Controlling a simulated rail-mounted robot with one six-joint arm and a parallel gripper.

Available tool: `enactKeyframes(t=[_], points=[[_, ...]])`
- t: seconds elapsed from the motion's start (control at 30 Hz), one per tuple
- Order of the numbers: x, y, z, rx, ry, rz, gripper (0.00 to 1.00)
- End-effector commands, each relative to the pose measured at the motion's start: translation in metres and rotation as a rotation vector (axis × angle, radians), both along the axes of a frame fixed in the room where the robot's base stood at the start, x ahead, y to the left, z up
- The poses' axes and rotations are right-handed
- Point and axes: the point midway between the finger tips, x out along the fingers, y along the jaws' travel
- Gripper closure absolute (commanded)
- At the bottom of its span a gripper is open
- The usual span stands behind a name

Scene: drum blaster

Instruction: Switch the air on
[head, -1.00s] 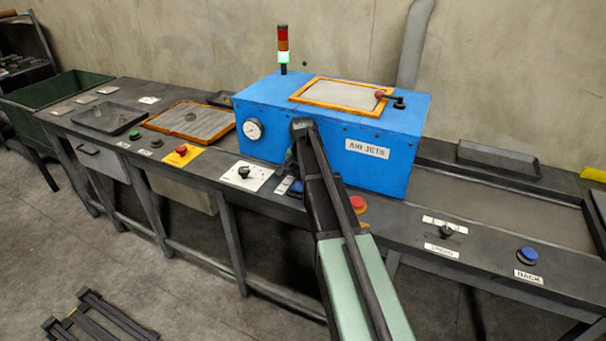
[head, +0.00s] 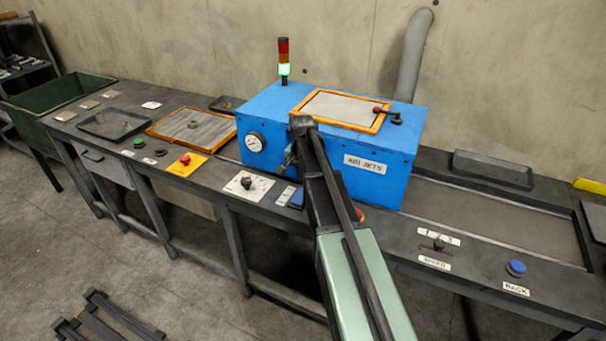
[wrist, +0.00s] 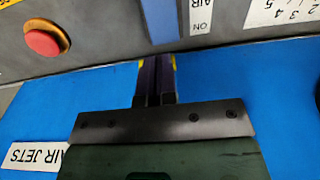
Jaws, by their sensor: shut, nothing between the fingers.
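The air switch shows in the wrist view as a blue rocker (wrist: 160,20) beside a white label (wrist: 202,12) reading "AIR" and "ON". In the head view the blue rocker (head: 297,199) sits on the bench front, below the blue box (head: 385,165) marked "AIR JETS". My gripper (wrist: 157,64) is shut and empty. Its fingertips point toward the rocker, in front of the blue box's face in the wrist view. I cannot tell whether they touch anything. In the head view my gripper (head: 289,157) is partly hidden by my arm.
A red button (wrist: 45,38) is left of the rocker in the wrist view; my arm mostly hides it in the head view. A knob on a white plate (head: 247,185) is on the rocker's other side. A pressure gauge (head: 254,142) is on the box. The signal tower (head: 284,69) glows green.

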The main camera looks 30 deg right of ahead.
Motion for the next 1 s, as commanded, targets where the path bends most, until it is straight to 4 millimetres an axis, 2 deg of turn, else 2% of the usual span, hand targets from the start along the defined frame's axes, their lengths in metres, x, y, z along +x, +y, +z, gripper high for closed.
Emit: enactKeyframes(t=[0.03,0.13,0.27,0.67,0.83,1.0], points=[[0.0,0.0,0.029,-0.001,-0.001,0.0,1.0],[0.0,0.001,0.052,-0.001,-0.001,0.0,1.0],[0.0,0.002,0.07,-0.002,-0.001,0.0,1.0],[0.0,0.003,0.071,-0.004,-0.003,0.0,1.0],[-0.006,0.017,0.073,-0.081,-0.045,0.004,1.0],[-0.004,0.016,0.073,-0.087,-0.049,0.002,1.0]])
